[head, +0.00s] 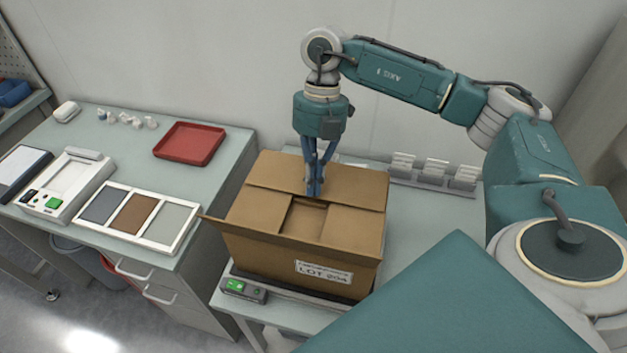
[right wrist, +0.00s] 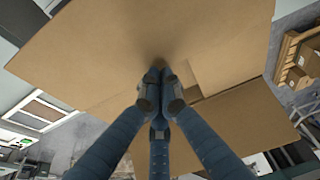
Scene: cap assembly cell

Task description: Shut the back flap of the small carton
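The small carton (head: 262,247) is brown cardboard with a white "LOT 204" label on its front. Its back flap (head: 350,185) lies across the back half of the top, looking flat or nearly so. The left side flap (head: 262,208) and right side flap (head: 355,228) are folded in, with a gap between them. The front flap sticks outward, seen nearly edge-on. My right gripper (head: 314,190) points down with its fingers together and empty, tips at or just above the back flap's free edge. In the right wrist view its fingertips (right wrist: 160,75) meet over cardboard. My left gripper is out of view.
The carton stands on a low platform with a green-lit control box (head: 243,290). A side table at left holds a red tray (head: 190,143), a framed swatch panel (head: 137,215) and a white device (head: 65,186). A rack of white cards (head: 433,172) stands behind right.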

